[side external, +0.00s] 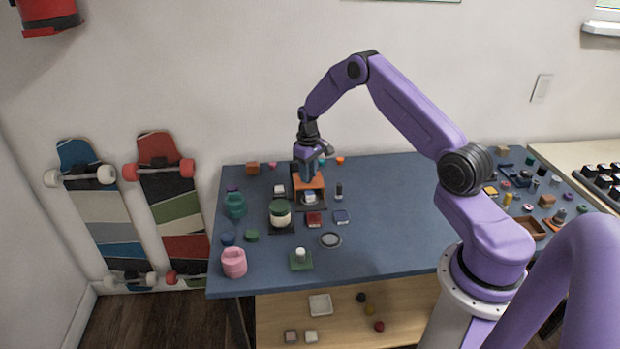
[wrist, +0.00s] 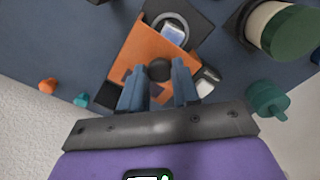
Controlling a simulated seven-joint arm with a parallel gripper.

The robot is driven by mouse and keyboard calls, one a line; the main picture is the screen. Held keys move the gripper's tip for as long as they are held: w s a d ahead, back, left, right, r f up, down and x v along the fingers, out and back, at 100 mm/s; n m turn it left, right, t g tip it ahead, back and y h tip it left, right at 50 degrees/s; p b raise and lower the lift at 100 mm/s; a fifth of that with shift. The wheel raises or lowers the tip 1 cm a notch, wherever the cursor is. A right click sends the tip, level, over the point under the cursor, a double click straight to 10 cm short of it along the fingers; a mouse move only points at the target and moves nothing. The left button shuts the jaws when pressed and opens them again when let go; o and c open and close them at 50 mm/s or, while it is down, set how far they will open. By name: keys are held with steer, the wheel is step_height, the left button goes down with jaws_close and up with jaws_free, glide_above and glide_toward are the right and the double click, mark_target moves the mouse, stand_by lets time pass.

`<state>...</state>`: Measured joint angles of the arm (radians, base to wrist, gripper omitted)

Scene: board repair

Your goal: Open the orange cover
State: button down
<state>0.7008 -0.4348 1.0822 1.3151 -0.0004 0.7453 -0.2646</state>
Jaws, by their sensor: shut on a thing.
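The orange cover (side external: 317,183) is at the back left of the blue table, and it shows in the wrist view (wrist: 150,50). It seems raised at an angle over a dark base (wrist: 190,17). A white and blue block (side external: 310,197) shows at its front; the block also shows in the wrist view (wrist: 173,34). My gripper (side external: 307,172) is above the back of the cover. In the wrist view its blue fingers (wrist: 158,88) are shut on the cover's dark round knob (wrist: 159,70). The hinge is hidden.
A jar with a green lid (side external: 280,213) stands just left of the cover. The table's middle right is clear.

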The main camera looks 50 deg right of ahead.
steer(key=shift+w+d, duration=1.35)
steer(key=shift+w, duration=0.05)
steer(key=c, duration=0.8)
jaws_free()
steer(key=shift+r, duration=0.1)
step_height(320, 180, up, 17)
steer(key=shift+r, duration=0.15)
